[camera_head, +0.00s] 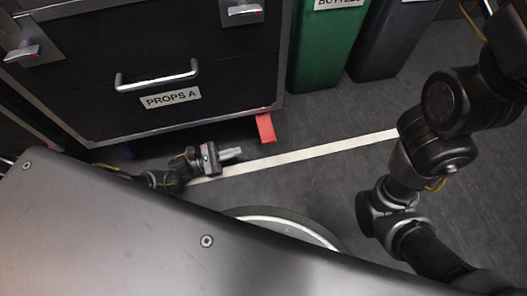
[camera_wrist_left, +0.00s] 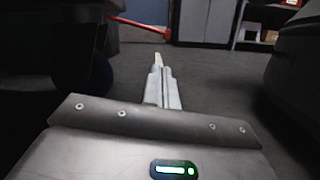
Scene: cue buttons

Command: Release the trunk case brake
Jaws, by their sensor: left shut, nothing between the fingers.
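The black trunk case (camera_head: 160,50) with metal edges and a "PROPS A" label stands at the upper left of the head view. A red brake pedal (camera_head: 265,128) sticks out at its lower right corner, near the floor. A red bar, probably the same pedal, shows in the left wrist view (camera_wrist_left: 140,27), ahead and to the left of the fingers. My left gripper (camera_head: 238,153) is low over the floor, just in front of the pedal and apart from it. Its fingers are shut and empty, and they also show in the left wrist view (camera_wrist_left: 161,66).
A green bin (camera_head: 326,45) and a dark grey bin (camera_head: 392,40) stand right of the case. A pale tape line (camera_head: 320,151) crosses the dark floor. The floor right of the pedal is clear. My right arm is at the right, its gripper out of view.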

